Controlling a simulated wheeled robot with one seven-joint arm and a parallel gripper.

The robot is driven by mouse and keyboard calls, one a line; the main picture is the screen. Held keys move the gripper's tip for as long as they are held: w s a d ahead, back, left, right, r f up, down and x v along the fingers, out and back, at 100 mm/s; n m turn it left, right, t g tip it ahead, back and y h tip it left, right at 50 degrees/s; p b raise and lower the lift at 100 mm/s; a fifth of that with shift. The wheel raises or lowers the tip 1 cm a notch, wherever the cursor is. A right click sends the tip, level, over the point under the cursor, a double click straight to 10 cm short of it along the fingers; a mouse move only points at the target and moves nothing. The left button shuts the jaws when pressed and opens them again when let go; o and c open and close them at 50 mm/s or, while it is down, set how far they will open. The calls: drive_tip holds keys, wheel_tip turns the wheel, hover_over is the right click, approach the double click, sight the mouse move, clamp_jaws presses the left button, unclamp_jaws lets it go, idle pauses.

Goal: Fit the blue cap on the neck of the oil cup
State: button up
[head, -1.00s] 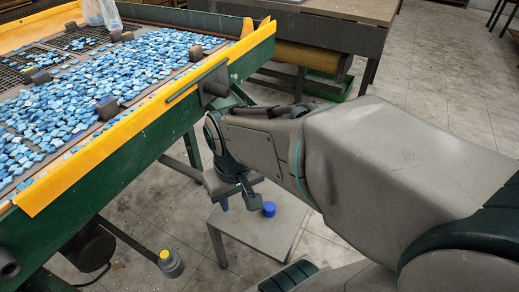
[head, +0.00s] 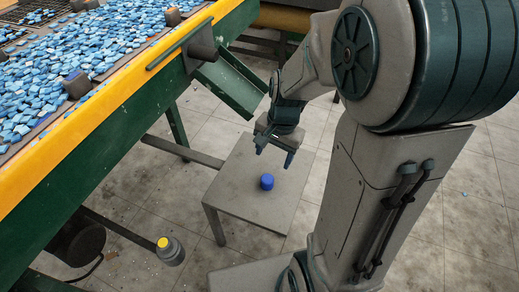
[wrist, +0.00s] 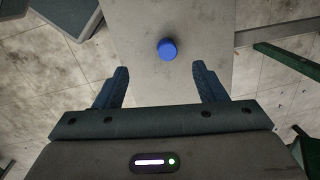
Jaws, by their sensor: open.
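The blue cap (head: 267,182) stands on a small grey table (head: 240,200); it also shows in the wrist view (wrist: 167,49). My gripper (head: 273,153) is open and empty, pointing down above the table, a little behind the cap in the head view. In the wrist view my gripper (wrist: 160,70) has its two fingers wide apart, and the cap appears just beyond the fingertips, between their lines. A grey cup with a yellow top (head: 170,250), which looks like the oil cup, sits low at the left, beside the green machine.
A green machine with a yellow edge rail (head: 110,90) carries many blue mosaic pieces at the left. A dark motor (head: 78,240) sits under it near the cup. A green chute (head: 230,82) juts out towards the table. The tiled floor between cup and table looks clear.

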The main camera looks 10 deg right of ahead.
sight(268, 178)
drive_tip(key=w+f+m, duration=0.1)
drive_tip(key=f+m, duration=0.1)
drive_tip(key=f, duration=0.1)
drive_tip(key=w+d+f+m+b, duration=0.1)
drive_tip(key=w+f+m, duration=0.1)
drive_tip(key=f, duration=0.2)
drive_tip(key=w+f+m+b, duration=0.1)
drive_tip(key=w+f+m, duration=0.1)
drive_tip(key=f, duration=0.2)
drive_tip(key=shift+d+f+g, duration=0.1)
drive_tip(key=shift+d+g, duration=0.1)
drive_tip(key=shift+g, duration=0.1)
wheel_tip(268, 178, down, 3)
drive_tip(key=shift+a+r+m+y+b, duration=0.15)
drive_tip(key=shift+m+y+b, duration=0.2)
drive_tip(key=shift+b, duration=0.45)
drive_tip(key=shift+s+a+f+b, duration=0.1)
drive_tip(key=shift+a+f+b, duration=0.1)
drive_tip(key=shift+f+b, duration=0.55)
drive_tip(key=shift+s+a+f+b, duration=0.1)
drive_tip(key=shift+a+f+b, duration=0.15)
drive_tip(key=shift+f, duration=0.75)
drive_tip(key=shift+a+f+b, duration=0.15)
drive_tip(key=shift+f+b, duration=0.45)
drive_tip(key=shift+f, duration=0.3)
drive_tip(key=shift+r, duration=0.1)
drive_tip(key=c, duration=1.1)
drive_tip(key=shift+r, duration=0.1)
drive_tip(key=shift+c, duration=0.2)
